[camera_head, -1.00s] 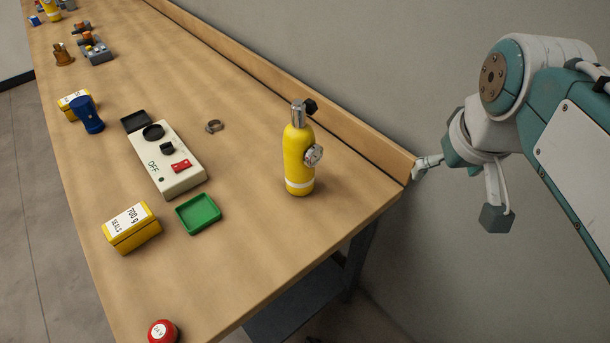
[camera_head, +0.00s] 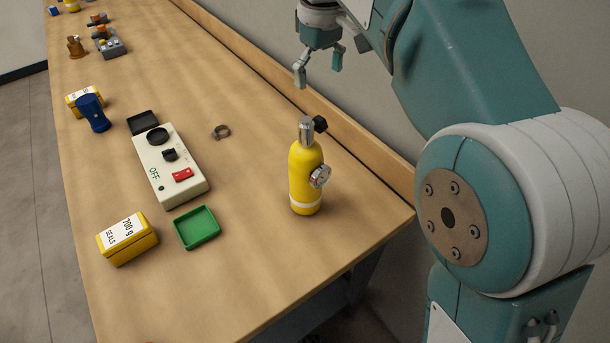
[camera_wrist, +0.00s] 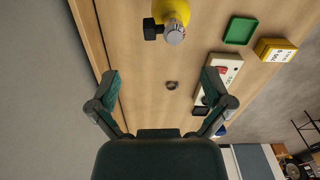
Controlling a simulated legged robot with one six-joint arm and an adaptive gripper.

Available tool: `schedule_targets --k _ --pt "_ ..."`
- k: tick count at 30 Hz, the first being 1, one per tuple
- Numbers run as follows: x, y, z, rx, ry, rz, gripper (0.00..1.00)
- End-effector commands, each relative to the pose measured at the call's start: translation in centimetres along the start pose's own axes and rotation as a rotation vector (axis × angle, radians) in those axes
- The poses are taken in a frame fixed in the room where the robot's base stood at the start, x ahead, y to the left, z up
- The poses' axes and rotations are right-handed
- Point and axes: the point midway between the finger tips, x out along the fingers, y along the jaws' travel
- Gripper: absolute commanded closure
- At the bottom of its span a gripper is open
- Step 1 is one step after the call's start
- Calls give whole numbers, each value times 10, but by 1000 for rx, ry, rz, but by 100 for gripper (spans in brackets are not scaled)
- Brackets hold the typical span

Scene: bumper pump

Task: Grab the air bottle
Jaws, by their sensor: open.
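The air bottle (camera_head: 304,178) is yellow with a white band, a silver neck, a black knob and a round gauge on its side. It stands upright near the right end of the bench. In the wrist view the bottle (camera_wrist: 172,14) shows at the top edge, seen from above, partly cut off by the frame. My gripper (camera_head: 318,75) is open and empty, above and beyond the bottle near the back ledge, apart from it.
A dark ring (camera_head: 221,131) lies behind. A raised wooden ledge (camera_head: 350,145) runs along the bench's back edge.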

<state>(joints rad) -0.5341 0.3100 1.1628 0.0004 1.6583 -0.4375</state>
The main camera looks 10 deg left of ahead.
Motion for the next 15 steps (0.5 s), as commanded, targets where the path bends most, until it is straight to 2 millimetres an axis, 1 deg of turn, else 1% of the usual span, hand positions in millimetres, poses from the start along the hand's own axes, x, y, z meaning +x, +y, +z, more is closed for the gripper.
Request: schedule_targets --k 1,5,12,15 --pt "1 -2 -4 -12 -5 -3 0" --pt "7 -3 -7 -25 -10 -6 0" --pt "44 -4 -7 -23 -12 -6 0" --pt "54 -4 -7 -23 -11 -5 0"
